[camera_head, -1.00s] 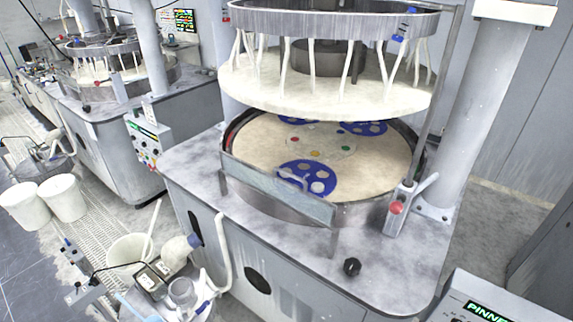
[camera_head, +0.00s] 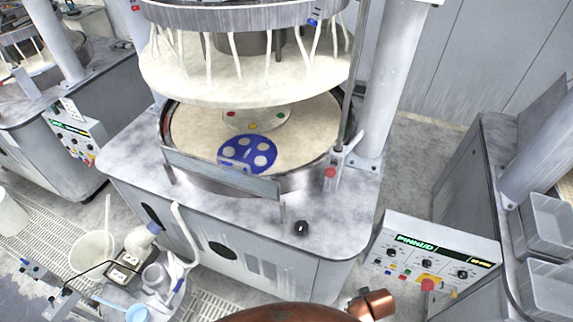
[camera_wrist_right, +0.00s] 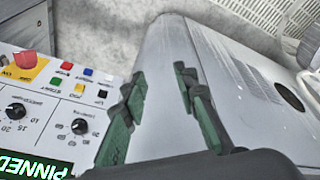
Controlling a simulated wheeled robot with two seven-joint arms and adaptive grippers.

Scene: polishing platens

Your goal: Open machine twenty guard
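The central polishing machine has a round beige platen (camera_head: 300,135) with a blue carrier disc (camera_head: 248,154) on it. A flat grey guard plate (camera_head: 222,174) stands across the front of the platen rim. The pale upper plate (camera_head: 200,80) hangs raised above the platen. No machine number is readable. My right gripper (camera_wrist_right: 158,98) is open and empty in the right wrist view, its dark green-padded fingers apart over a grey machine side panel (camera_wrist_right: 230,75). My left gripper is not in view, and the right one does not show in the head view.
A control panel (camera_head: 430,262) with a lit green display, knobs and a red button is at right; a panel (camera_wrist_right: 50,105) is close left of the right gripper. Grey bins (camera_head: 548,220) are at far right. A white bucket (camera_head: 88,250) and a cluttered cart (camera_head: 150,285) stand front left.

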